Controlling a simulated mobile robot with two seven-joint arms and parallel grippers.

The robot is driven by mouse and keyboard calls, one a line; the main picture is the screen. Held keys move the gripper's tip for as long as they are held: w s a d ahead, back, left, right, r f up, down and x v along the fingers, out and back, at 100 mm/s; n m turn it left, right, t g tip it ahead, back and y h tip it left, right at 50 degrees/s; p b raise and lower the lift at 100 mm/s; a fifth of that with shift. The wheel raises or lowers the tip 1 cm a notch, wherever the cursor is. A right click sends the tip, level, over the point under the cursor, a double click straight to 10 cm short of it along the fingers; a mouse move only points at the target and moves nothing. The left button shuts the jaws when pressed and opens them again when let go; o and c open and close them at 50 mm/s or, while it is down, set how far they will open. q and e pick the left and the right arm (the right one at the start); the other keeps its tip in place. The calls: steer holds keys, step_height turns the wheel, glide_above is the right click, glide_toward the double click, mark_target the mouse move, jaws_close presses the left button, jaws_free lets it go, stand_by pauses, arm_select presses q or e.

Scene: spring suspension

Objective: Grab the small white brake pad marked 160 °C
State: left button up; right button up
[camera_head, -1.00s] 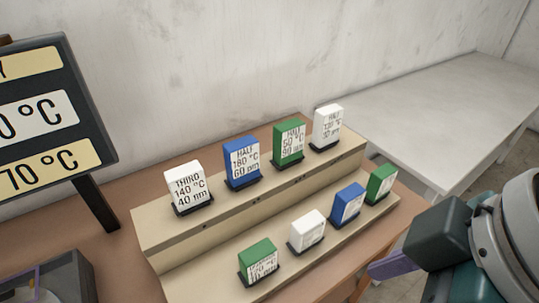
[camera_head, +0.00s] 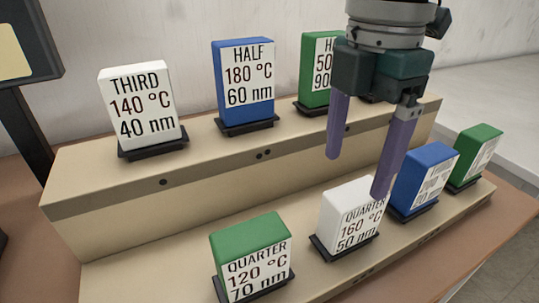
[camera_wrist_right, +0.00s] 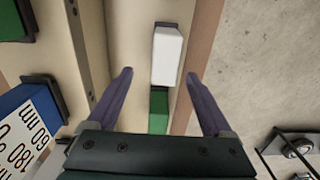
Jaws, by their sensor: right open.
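The small white brake pad (camera_head: 343,217), marked QUARTER 160 °C 50 nm, stands on a dark base on the lower step. Its upper right part is partly covered by a finger in the head view. In the right wrist view the white pad (camera_wrist_right: 167,58) lies between the two open fingers (camera_wrist_right: 159,73), apart from both, nearer the right one. My left gripper is not in view.
On the lower step a green pad (camera_head: 250,248) stands left of the white one, and a blue pad (camera_head: 426,172) and a green pad (camera_head: 477,150) stand to its right. The upper step (camera_head: 210,170) holds white, blue and green pads close behind the gripper.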

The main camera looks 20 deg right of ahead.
mark_target(358, 191)
step_height(358, 191, down, 2)
steer(key=shift+s+f, duration=0.1)
steer(key=f, duration=0.4)
steer(key=shift+s+d+f, duration=0.25)
steer(key=shift+s+d, duration=0.1)
steer(key=shift+d, duration=0.05)
steer(key=shift+f, duration=0.5)
jaws_close()
steer(key=shift+w+r, duration=0.1)
